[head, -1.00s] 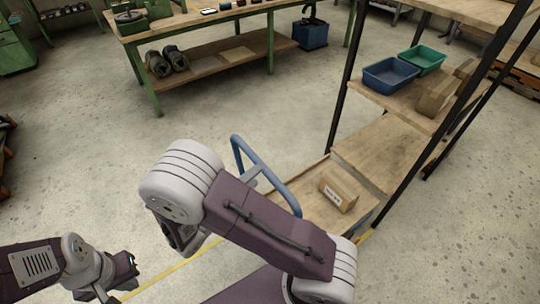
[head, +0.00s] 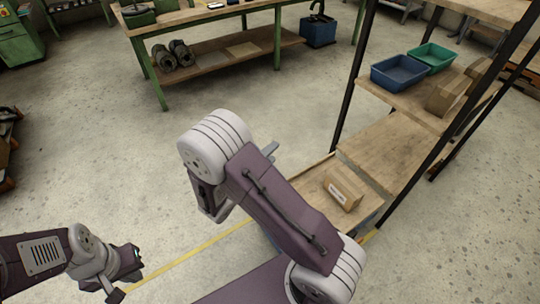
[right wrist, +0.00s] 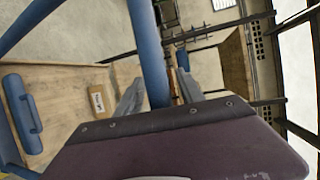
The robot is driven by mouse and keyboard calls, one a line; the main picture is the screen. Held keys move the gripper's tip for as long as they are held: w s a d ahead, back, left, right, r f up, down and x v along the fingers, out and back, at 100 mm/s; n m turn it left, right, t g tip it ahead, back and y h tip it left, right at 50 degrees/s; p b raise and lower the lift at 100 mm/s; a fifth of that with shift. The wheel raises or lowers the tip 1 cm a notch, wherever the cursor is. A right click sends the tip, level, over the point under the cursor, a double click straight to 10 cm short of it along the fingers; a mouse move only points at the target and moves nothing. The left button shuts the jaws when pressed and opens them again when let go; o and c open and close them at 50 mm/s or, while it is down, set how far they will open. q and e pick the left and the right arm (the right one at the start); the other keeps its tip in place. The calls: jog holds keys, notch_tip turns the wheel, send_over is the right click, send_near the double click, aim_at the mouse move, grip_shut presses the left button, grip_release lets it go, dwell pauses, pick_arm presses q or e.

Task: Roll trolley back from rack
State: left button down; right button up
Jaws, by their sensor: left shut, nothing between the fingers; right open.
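The trolley has a flat wooden deck (head: 312,182) and stands at the lower shelf of the rack (head: 385,150). A cardboard box (head: 344,188) with a white label lies on its deck. In the head view my right arm hides the trolley's blue handle. In the right wrist view the blue handle bar (right wrist: 148,45) passes between the open fingers of my right gripper (right wrist: 158,88), which are not closed on it. The box (right wrist: 98,100) shows beyond, on the deck (right wrist: 60,75). My left gripper (head: 132,272) is shut and empty, low at the left, away from the trolley.
The rack holds a blue bin (head: 398,72), a green bin (head: 430,57) and cardboard boxes. A green-legged workbench (head: 225,50) stands at the back. A yellow floor line (head: 190,255) runs toward the trolley. The concrete floor to its left is clear.

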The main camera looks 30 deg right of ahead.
jog(key=shift+c, duration=0.4)
grip_shut()
dwell(0.9)
